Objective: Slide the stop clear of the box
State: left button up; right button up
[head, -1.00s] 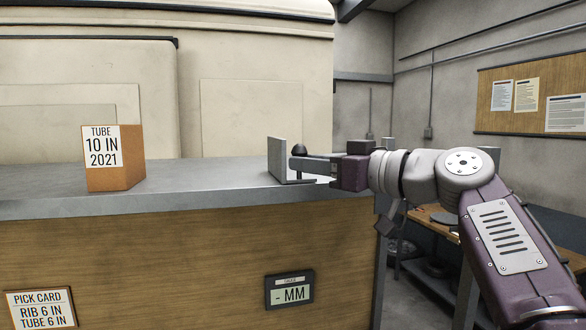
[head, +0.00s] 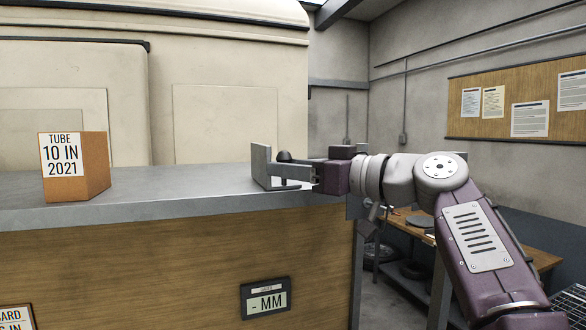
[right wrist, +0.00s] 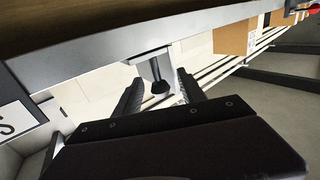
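The stop is a grey metal angle (head: 262,166) with a dark round knob (head: 285,155), standing on the grey counter near its right end. The box (head: 82,168), orange-brown with a label "TUBE 10 IN 2021", stands on the counter well to the left, apart from the stop. My right gripper (head: 299,172) reaches in from the right at the knob. In the right wrist view, the knob (right wrist: 160,87) lies between my two spread fingers, with gaps visible on both sides. The stop's plate shows beyond it. My left gripper is not in view.
The counter (head: 170,193) has bare room between box and stop. A gauge display (head: 265,298) reading "- MM" is on its wooden front. A cream panelled body (head: 220,60) stands behind. A workbench with tyres below is at right.

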jog(key=b+v, duration=0.3)
jog(key=v, duration=0.6)
